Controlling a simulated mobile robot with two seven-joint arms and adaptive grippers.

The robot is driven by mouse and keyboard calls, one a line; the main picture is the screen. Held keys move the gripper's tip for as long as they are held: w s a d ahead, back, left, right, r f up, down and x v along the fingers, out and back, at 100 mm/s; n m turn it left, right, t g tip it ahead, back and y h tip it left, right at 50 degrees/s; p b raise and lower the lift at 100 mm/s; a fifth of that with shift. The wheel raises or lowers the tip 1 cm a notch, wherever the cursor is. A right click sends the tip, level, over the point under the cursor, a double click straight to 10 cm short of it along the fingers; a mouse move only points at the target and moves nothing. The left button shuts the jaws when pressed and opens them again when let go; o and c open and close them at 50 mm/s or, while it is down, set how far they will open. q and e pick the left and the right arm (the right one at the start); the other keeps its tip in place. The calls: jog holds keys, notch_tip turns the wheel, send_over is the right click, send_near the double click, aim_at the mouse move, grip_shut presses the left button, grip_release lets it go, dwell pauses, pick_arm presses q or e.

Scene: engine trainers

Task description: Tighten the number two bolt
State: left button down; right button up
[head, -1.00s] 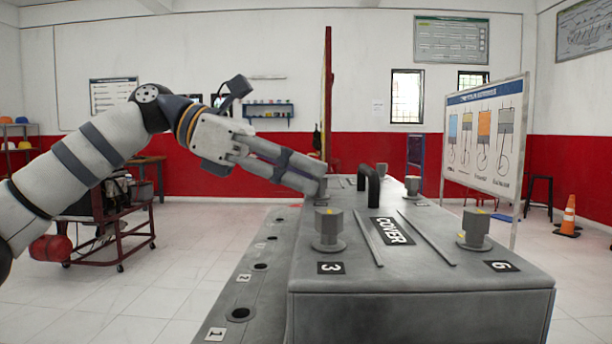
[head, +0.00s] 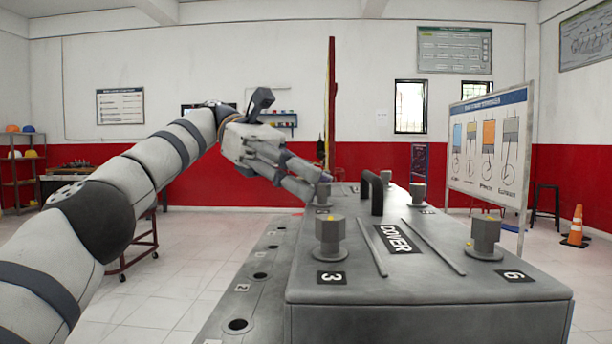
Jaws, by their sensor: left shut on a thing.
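The grey engine cover (head: 460,285) carries hex-headed bolts with a yellow mark on top. The bolt beside label 3 (head: 330,238) stands upright at the near left. The bolt beyond it in the left row (head: 322,197) is partly hidden by my fingers; its label is too small to read, but its place behind 3 fits number two. My left gripper (head: 314,186) reaches in from the left and is shut on this bolt's head, fingers slanting down to the right. My right gripper does not show.
A black handle (head: 374,190) rises from the cover beside the gripped bolt. The bolt by label 6 (head: 485,238) and another right-row bolt (head: 418,192) stand to the right. A lower ledge with numbered holes (head: 237,326) runs along the left.

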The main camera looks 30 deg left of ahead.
pick_arm(q)
jog(key=shift+f, duration=0.2)
jog(key=c, duration=1.5)
grip_release()
jog(key=shift+c, duration=0.2)
jog(key=shift+s+r, duration=0.1)
